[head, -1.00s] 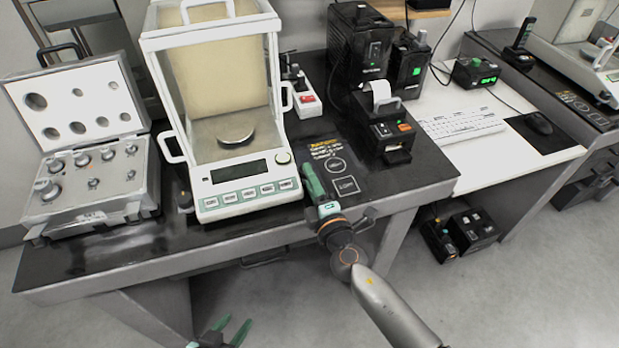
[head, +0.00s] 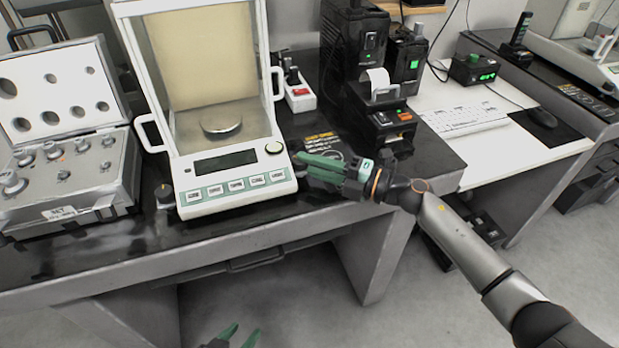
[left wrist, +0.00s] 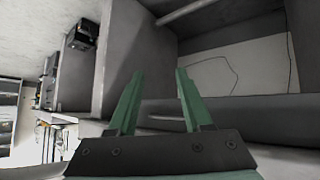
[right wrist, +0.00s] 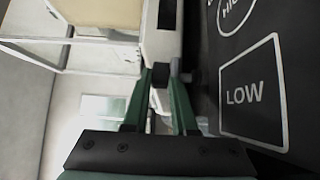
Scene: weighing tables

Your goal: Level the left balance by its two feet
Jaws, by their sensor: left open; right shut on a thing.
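The left balance (head: 237,163), a white instrument with a glass draft shield and a round pan, stands on the dark table. Its left foot (head: 163,194), a small dark knob, shows by the front left corner. My right gripper (head: 303,168) is at the front right corner, shut on the right foot. In the head view the fingers hide that foot; in the right wrist view its dark knob (right wrist: 160,74) sits between the fingertips of my right gripper (right wrist: 166,72). My left gripper (head: 240,334) is open and empty, low in front of the table; its fingers (left wrist: 155,85) are apart in the left wrist view.
An open weight case (head: 70,190) stands left of the balance. A power strip with a red switch (head: 299,95), dark boxes and a printer (head: 388,115) are to the right. LOW (right wrist: 245,95) is marked on the tabletop. A keyboard (head: 460,121) lies on the white table.

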